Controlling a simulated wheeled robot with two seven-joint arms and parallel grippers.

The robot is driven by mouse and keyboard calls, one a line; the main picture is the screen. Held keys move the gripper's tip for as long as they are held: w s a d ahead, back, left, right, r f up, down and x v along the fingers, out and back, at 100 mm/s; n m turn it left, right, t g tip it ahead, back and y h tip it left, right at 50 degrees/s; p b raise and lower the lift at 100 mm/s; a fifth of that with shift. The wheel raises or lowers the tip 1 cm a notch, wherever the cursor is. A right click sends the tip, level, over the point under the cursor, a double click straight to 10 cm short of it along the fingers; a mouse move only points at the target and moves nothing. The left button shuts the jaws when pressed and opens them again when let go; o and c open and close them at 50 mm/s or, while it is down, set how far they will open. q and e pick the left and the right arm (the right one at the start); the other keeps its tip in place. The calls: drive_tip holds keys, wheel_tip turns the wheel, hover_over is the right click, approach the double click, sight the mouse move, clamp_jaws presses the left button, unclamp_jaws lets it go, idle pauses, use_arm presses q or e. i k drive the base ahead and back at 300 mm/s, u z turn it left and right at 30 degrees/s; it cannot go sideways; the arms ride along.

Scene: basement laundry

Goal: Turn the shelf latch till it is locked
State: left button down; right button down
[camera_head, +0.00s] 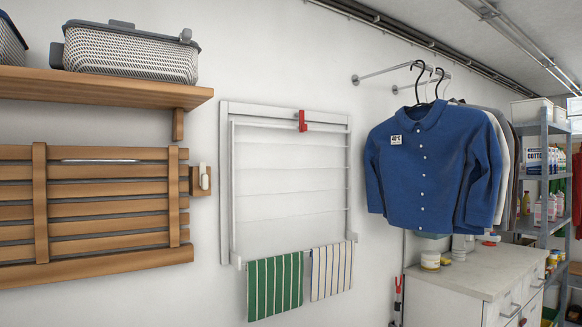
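A slatted wooden panel (94,209), which looks like a folded-up shelf, lies against the white wall at the left. A small white latch (204,177) sits on a wooden block (197,188) at the panel's right edge. The latch's long side stands about upright, and it appears to be on the block, beside the panel and not across it. I cannot tell from this view whether it is locked. Neither of my grippers is in view.
A wooden wall shelf (100,88) with a wicker basket (128,52) juts out above the panel. Right of the latch hang a white drying rack (227,180) with a red catch (303,121) and striped towels (275,286). Shirts (430,165) and a cabinet (478,275) are further right.

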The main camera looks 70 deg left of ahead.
sight(204, 178)
drive_tip(key=i, duration=0.35)
drive_tip(key=u, duration=3.7)
